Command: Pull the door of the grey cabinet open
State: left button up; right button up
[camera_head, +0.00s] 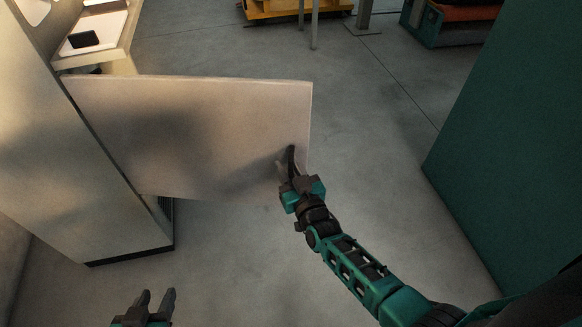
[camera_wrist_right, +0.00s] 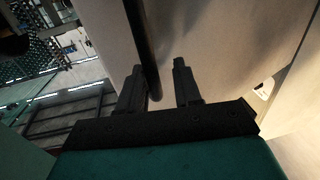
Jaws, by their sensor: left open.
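The grey cabinet (camera_head: 80,190) stands at the left in the head view. Its pale door (camera_head: 190,125) is swung well out from the cabinet and reaches toward the middle. A dark bar handle (camera_head: 291,158) sits near the door's free edge; it also shows in the right wrist view (camera_wrist_right: 146,45). My right gripper (camera_head: 284,172) is at the handle. In the right wrist view its two fingers (camera_wrist_right: 158,85) stand apart, with the bar's end between them, nearer the left finger. My left gripper (camera_head: 158,296) is open and empty, low in the head view, away from the door.
A large dark green panel (camera_head: 520,140) stands at the right. A pale counter with a dark item (camera_head: 84,39) is behind the cabinet. A yellow cart base (camera_head: 290,10) and a green crate (camera_head: 445,25) stand at the back. The floor between is clear.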

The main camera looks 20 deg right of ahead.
jog(key=shift+d, duration=0.1)
dwell(0.3)
jog(key=shift+s, duration=0.55)
jog(key=s, duration=0.4)
jog(key=s+p, duration=0.1)
jog(key=s, duration=0.6)
jog(key=shift+s+d, duration=0.35)
jog(key=shift+s, duration=0.05)
jog(key=s+g, duration=0.2)
jog(key=s+n+g, duration=0.1)
jog(key=s+g, duration=0.1)
jog(key=s, duration=0.1)
jog(key=s+g, duration=0.3)
jog(key=shift+s+d+f+n+y, duration=0.15)
jog(key=shift+d+f+n+y, duration=0.05)
jog(key=shift+d+n+y, duration=0.2)
jog(key=shift+a, duration=0.15)
dwell(1.3)
